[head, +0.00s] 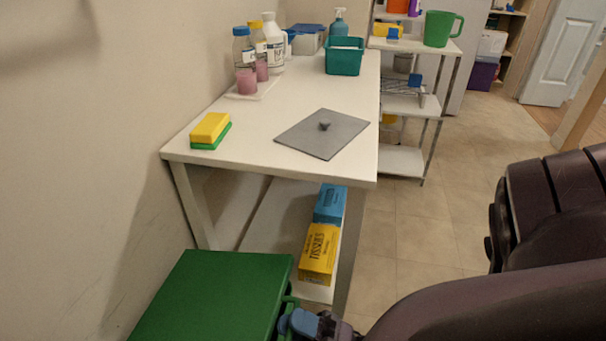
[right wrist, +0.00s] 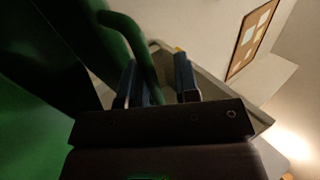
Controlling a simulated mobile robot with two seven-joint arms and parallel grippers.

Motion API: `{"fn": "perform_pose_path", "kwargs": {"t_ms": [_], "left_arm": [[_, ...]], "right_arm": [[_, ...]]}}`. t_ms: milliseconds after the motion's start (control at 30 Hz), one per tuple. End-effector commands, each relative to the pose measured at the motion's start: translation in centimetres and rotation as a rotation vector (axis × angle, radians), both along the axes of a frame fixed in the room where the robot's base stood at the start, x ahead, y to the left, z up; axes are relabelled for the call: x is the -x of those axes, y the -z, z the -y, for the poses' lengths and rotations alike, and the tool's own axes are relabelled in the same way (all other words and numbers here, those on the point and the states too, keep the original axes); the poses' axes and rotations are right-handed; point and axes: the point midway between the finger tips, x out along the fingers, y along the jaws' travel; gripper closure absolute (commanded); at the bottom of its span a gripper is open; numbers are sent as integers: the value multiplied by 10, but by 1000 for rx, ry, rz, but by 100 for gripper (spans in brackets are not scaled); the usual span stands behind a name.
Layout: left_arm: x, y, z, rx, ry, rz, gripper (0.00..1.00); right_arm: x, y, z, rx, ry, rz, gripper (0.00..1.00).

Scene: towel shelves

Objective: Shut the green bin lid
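The green bin lid (head: 215,295) fills the lower left of the head view, in front of the white table; its top shows as a flat green panel. I cannot tell whether it is fully down. My right gripper (head: 303,323) is at the lid's right edge, by a green handle (head: 290,302). In the right wrist view, the blue fingers of my right gripper (right wrist: 160,84) stand apart, with the curved green handle (right wrist: 125,28) running down between them. A gap shows beside the handle. My left gripper is not in view.
The white table (head: 255,115) stands just behind the bin, holding sponges (head: 210,130), a grey mat (head: 322,133), a teal basket (head: 344,58) and bottles. Tissue boxes (head: 320,250) lie on its lower shelf. The wall is close at left; open floor (head: 420,235) lies right of the table.

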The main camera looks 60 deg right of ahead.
Motion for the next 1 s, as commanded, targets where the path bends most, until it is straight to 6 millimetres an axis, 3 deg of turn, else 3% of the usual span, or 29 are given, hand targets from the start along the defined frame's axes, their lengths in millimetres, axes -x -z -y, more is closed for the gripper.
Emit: {"fn": "perform_pose_path", "kwargs": {"t_ms": [33,500,700,1000], "left_arm": [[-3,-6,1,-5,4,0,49],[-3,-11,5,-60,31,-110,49],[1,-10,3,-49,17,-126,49],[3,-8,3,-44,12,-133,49]], "right_arm": [[-1,-18,1,0,0,13,77],[2,-107,1,0,1,9,77],[2,-127,2,0,2,4,77],[3,-130,2,1,2,-4,77]]}}
